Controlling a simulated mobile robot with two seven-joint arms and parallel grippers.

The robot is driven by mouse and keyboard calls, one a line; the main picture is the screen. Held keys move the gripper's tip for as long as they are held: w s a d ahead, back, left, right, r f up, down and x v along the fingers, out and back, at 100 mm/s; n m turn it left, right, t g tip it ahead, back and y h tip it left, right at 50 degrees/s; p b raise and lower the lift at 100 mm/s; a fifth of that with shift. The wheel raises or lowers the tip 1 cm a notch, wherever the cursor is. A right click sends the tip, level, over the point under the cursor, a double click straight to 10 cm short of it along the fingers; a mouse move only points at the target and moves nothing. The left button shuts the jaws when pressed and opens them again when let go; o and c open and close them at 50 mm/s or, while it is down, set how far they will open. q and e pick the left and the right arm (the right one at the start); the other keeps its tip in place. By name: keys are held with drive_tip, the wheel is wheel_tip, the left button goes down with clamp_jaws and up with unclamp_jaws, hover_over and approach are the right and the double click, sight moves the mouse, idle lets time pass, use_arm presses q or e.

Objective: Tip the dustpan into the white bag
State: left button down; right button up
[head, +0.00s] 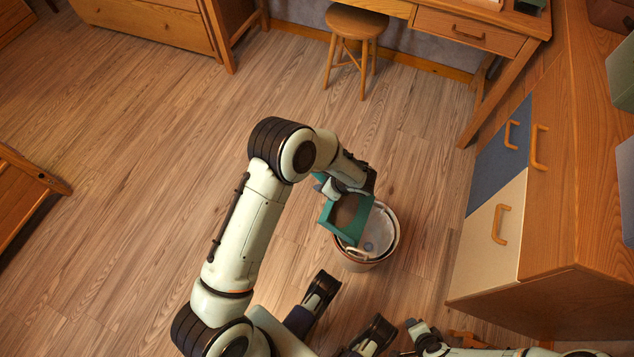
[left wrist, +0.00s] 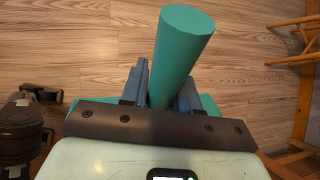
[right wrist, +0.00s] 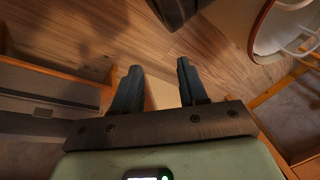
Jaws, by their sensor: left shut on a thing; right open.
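The green dustpan (head: 341,231) is tilted over the left part of a round bin (head: 362,264) on the floor. The white bag (head: 384,224) lines the bin, with a small bluish-grey item visible inside. My left gripper (head: 347,190) is shut on the dustpan's handle, above and left of the bin. In the left wrist view the thick green handle (left wrist: 182,50) sits between the fingers. The pan's inside looks brown; I cannot tell whether it holds dirt.
A wooden cabinet with blue and cream doors (head: 488,235) stands to the right of the bin. A round stool (head: 356,22) and a desk (head: 467,30) stand at the back. The wooden floor (head: 130,150) to the left is clear.

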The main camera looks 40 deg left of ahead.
use_arm(q)
drive_tip(key=shift+w+d+r+y, duration=0.15)
drive_tip(key=shift+d+r+y, duration=0.15)
drive_tip(key=shift+d, duration=0.15)
drive_tip(key=shift+w+d+r+g+y+b, duration=0.2)
drive_tip(key=shift+d+r+y, duration=0.15)
drive_tip(key=shift+d, duration=0.2)
drive_tip(key=shift+w+d+r+g+y+b, duration=0.1)
drive_tip(key=shift+d+r+y+b, duration=0.1)
drive_tip(key=shift+d+y, duration=0.25)
drive_tip(key=d, duration=0.1)
drive_tip(key=d+r+y, duration=0.1)
drive_tip(key=d, duration=0.1)
drive_tip(key=shift+w+r+m+y, duration=0.3)
drive_tip(key=shift+w, duration=0.1)
use_arm(e)
drive_tip(key=shift+g, duration=0.7)
drive_tip(key=s, duration=0.1)
drive_tip(key=s+f, duration=0.2)
drive_tip(key=shift+s+d+f, duration=0.25)
drive_tip(key=shift+s+d, duration=0.05)
drive_tip(key=shift+s, duration=0.1)
